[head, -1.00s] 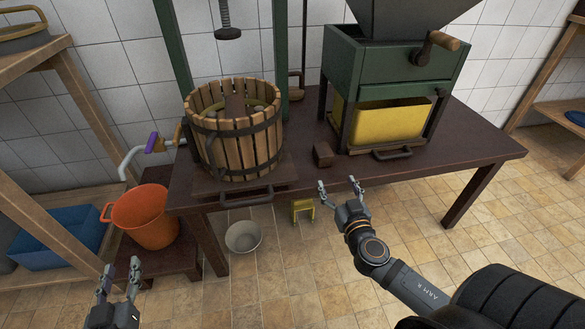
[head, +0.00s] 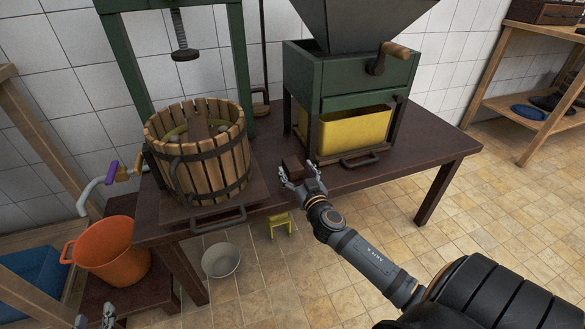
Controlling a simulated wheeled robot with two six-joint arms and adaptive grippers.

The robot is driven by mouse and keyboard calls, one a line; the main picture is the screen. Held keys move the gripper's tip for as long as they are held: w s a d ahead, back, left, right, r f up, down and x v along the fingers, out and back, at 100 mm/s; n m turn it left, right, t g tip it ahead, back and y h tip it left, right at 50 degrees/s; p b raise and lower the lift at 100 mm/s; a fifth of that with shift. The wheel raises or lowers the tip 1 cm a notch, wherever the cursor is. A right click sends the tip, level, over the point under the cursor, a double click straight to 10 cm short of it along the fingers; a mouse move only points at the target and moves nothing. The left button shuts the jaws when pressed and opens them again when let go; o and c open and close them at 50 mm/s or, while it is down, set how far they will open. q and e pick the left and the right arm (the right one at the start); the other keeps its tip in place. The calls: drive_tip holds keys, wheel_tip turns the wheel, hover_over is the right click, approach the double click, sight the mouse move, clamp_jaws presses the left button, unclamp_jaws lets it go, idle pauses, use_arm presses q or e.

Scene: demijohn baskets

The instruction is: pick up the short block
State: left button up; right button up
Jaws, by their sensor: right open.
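The short block (head: 292,164) is a small dark brown block on the dark wooden table, between the slatted basket and the green mill. My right gripper (head: 297,173) is open at the table's front edge, with its fingertips spread at the block's near side. The fingers partly hide the block, and I cannot tell whether they touch it. My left gripper (head: 94,318) is low at the bottom left, cut off by the picture edge. Its fingers are apart, and it is far from the block.
The slatted press basket (head: 197,152) stands left on the table (head: 400,163). The green mill (head: 345,75) with a yellow bin (head: 352,130) stands right of the block. A black handle (head: 360,160) lies close by. Below are an orange bucket (head: 108,250), a white bowl (head: 221,260) and a yellow stool (head: 280,225).

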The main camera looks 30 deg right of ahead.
drive_tip(key=shift+w+d, duration=0.15)
drive_tip(key=shift+w, duration=0.45)
drive_tip(key=shift+c, duration=0.2)
drive_tip(key=c, duration=1.3)
drive_tip(key=shift+o, duration=0.2)
